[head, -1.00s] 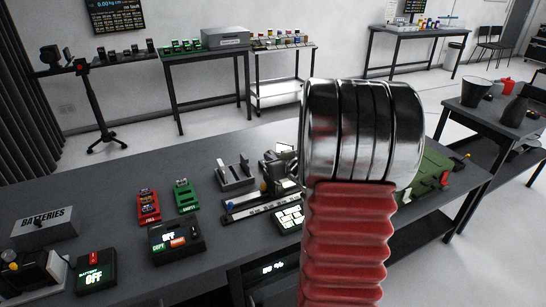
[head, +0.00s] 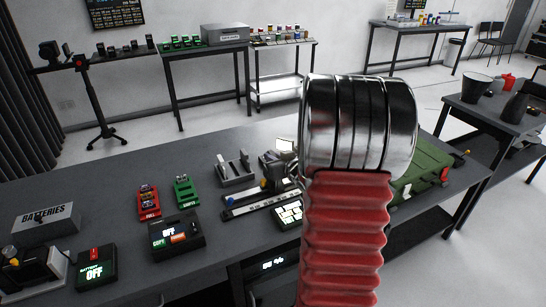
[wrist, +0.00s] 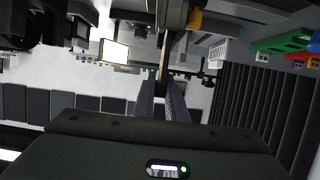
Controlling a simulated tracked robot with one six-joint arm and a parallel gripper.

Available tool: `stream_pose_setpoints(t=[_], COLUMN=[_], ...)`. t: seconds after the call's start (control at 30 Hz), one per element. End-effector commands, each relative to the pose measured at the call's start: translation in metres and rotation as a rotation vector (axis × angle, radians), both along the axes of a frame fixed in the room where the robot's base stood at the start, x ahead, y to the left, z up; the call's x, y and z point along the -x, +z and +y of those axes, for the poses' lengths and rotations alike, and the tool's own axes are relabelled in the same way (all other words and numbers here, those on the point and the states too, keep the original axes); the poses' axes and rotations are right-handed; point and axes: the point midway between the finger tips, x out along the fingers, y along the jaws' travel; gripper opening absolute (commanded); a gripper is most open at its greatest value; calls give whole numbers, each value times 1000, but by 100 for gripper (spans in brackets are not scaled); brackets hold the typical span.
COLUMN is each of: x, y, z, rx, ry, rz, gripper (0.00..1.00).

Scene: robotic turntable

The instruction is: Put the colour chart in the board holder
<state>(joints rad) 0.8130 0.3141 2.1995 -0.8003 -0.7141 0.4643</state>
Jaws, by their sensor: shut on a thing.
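My gripper (wrist: 162,98) shows in the wrist view, its two dark fingers shut on a thin upright piece (wrist: 165,58) seen edge-on. This appears to be the colour chart; its face cannot be seen. In the head view my arm's red sleeve and metal rings hide the gripper and the chart. A grey holder with two uprights (head: 236,171), which looks like the board holder, stands on the dark workbench (head: 110,195), left of my arm. Nothing is seen standing in it. The distance from gripper to holder cannot be told.
Left of my arm on the bench are a batteries box (head: 46,224), a red tray (head: 149,202), a green tray (head: 185,191) and a lit control box (head: 176,234). Bare bench lies behind the trays.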

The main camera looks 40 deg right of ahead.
Motion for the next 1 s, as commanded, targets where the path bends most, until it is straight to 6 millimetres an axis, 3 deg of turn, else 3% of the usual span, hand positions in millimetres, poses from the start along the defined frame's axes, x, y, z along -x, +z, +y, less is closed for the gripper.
stream_pose_setpoints(t=[0.77, 0.8, 1.0], x=[0, 0, 0], y=[-14, -14, -14], z=[0, 0, 0], rx=[0, 0, 0], ry=[0, 0, 0], rz=[0, 0, 0], gripper=[0, 13, 27])
